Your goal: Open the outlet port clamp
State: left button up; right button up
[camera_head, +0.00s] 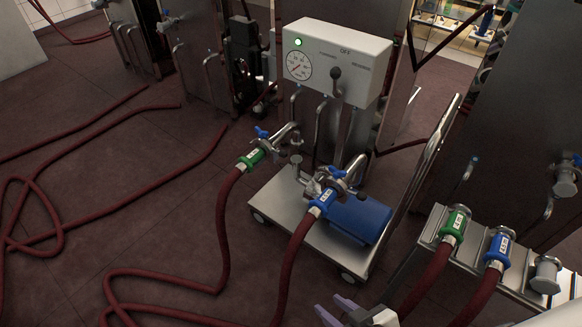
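A wheeled pump cart (275,205) stands in the middle, with a blue motor (360,218) on its deck. A hose with a green collar (250,160) joins a port fitting on the cart's left side, with a blue clamp handle (262,133) beside it. A hose with a blue collar (323,201) joins another fitting in front, near a second blue handle (337,173). I cannot tell which port is the outlet, and both clamps look fitted around their joints. My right gripper (329,306) is at the bottom edge, open and empty, apart from the cart. My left gripper is out of view.
A control box (338,62) with gauge, green light and lever tops the cart. A steel manifold (480,250) at right holds green- and blue-collared hoses. Red hoses (60,215) lie across the floor at left. Tall steel tanks (195,50) stand behind.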

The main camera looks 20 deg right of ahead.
aim_at(282, 154)
jog(key=u, duration=0.35)
jog(key=i, duration=1.45)
jog(key=z, duration=0.95)
